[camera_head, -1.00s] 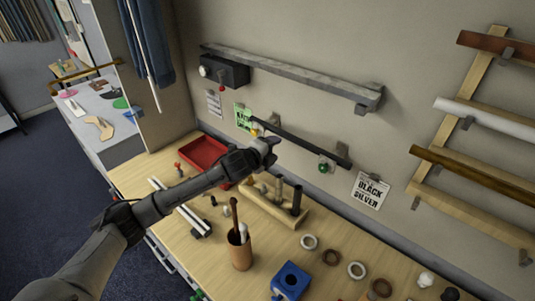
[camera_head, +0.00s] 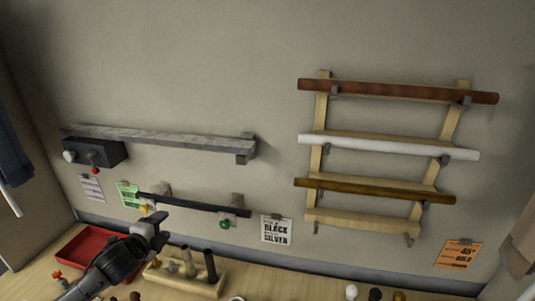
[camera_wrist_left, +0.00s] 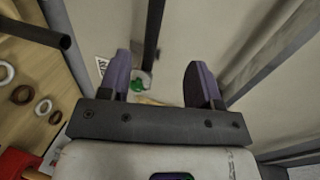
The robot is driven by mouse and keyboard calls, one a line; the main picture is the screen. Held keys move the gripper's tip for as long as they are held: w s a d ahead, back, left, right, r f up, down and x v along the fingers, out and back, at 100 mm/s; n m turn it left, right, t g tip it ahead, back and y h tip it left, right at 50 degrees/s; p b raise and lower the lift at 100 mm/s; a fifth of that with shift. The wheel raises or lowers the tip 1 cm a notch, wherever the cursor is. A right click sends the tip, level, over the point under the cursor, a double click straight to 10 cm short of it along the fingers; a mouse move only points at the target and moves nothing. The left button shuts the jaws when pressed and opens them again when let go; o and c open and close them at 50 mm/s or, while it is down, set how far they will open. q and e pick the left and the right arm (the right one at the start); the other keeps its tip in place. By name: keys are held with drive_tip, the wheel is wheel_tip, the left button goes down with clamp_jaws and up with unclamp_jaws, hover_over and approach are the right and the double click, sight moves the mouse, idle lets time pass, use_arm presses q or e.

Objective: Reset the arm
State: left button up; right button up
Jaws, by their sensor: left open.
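My left gripper (camera_head: 150,232) shows at the lower left of the head view, in front of the wall and above the table's back part. In the left wrist view its two purple-grey fingers (camera_wrist_left: 160,85) stand apart with nothing between them. Beyond them are the dark rail (camera_wrist_left: 154,30) and a green knob (camera_wrist_left: 138,82). In the head view the dark rail (camera_head: 195,204) is on the wall just above and right of the gripper, with the green knob (camera_head: 224,224) under its right end. My right gripper is not in view.
A red tray (camera_head: 78,250) and a wooden block with upright pegs (camera_head: 190,284) are on the table by my left arm. A grey rail (camera_head: 180,140) and a wooden rack with coloured rods (camera_head: 390,146) hang on the wall. Several rings (camera_wrist_left: 43,107) lie on the table. The upper wall is clear.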

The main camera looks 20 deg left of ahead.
use_arm(q)
drive_tip(key=s+d+f+n+g+p, duration=0.25)
drive_tip(key=s+d+n, duration=0.35)
drive_tip(key=s+d, duration=0.35)
drive_tip(key=s+d+f+n+g+p, duration=0.2)
drive_tip(key=s+d+f+n+g, duration=0.2)
drive_tip(key=s+d+n, duration=0.55)
drive_tip(key=s+d+f+g+p, duration=0.2)
drive_tip(key=s+f, duration=0.2)
drive_tip(key=s, duration=0.6)
drive_tip(key=s+d+f+g+h+p, duration=0.1)
drive_tip(key=s+d+f+g+p, duration=0.1)
drive_tip(key=s, duration=0.8)
wheel_tip(320, 180, down, 2)
drive_tip(key=shift+d+f+g+h, duration=0.2)
drive_tip(key=shift+d+g+h, duration=0.1)
drive_tip(key=shift+d+g, duration=0.3)
drive_tip(key=shift+m, duration=0.25)
